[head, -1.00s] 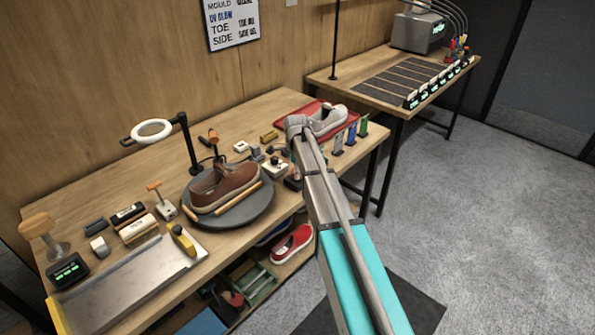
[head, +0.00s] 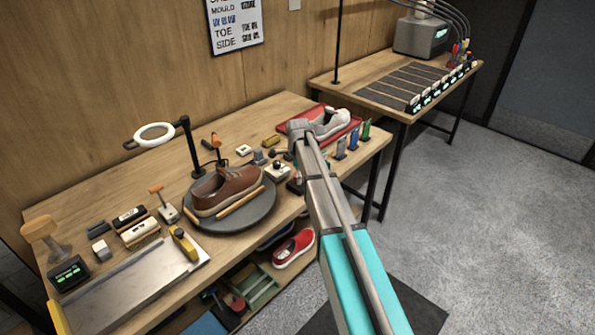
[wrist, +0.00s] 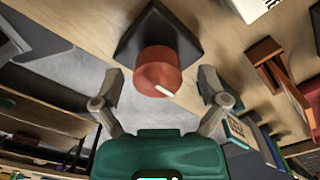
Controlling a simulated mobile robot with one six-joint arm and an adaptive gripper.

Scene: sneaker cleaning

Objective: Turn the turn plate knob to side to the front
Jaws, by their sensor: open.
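In the wrist view a red round knob (wrist: 158,72) with a white pointer line sits on a dark square base (wrist: 150,35). The pointer is toward the lower right of that picture. My gripper (wrist: 160,82) is open, with one finger on either side of the knob; I see gaps, and no clear contact. In the head view the turn plate (head: 262,216) is a dark round disc bearing a brown shoe (head: 228,190), side-on, between two wooden bars. My arm covers the gripper's fingers there, and I cannot make out the knob.
A ring lamp (head: 154,134) stands behind the plate. A small control box (head: 277,169) is close to its right. A red tray (head: 350,128) with a grey shoe (head: 330,122) lies behind my arm. Brushes and a metal plate (head: 125,285) fill the table's left. A red shoe (head: 294,248) is below.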

